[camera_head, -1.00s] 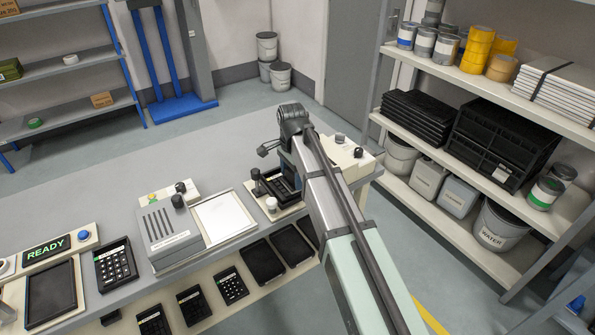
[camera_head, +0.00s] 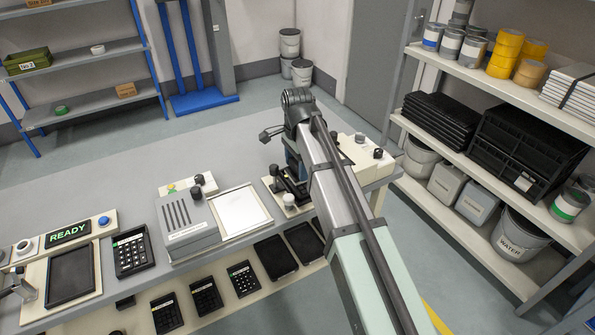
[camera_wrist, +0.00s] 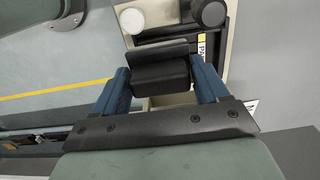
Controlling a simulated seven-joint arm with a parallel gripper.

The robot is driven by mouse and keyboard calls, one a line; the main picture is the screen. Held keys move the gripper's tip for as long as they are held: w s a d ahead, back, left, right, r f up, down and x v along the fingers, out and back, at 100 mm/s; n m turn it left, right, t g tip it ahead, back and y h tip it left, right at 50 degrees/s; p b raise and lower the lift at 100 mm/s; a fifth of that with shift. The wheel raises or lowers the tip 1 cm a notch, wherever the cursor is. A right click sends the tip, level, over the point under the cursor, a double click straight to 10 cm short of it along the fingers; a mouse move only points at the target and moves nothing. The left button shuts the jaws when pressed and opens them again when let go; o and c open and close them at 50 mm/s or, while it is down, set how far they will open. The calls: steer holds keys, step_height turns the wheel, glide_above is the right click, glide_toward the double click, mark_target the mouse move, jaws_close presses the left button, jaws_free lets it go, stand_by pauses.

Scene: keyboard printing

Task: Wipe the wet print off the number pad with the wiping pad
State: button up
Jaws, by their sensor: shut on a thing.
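My gripper (camera_wrist: 160,88) is shut on a dark block with an upright plate (camera_wrist: 160,72), which appears to be the wiping pad. The block sits between the two blue fingers, over or in a pale holder with a partly hidden label. In the head view my arm reaches over the right part of the bench, and its own links mostly hide the gripper. A black number pad (camera_head: 132,252) lies on the bench at the left, well away from my gripper. I cannot make out a wet print on it.
A READY sign (camera_head: 68,233) and dark tray (camera_head: 70,276) are left of the number pad. A grey slotted box (camera_head: 187,225) and white plate (camera_head: 240,211) stand between it and my arm. Several keypads (camera_head: 205,298) lie on the lower front shelf.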

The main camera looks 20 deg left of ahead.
steer(key=shift+r, duration=1.6)
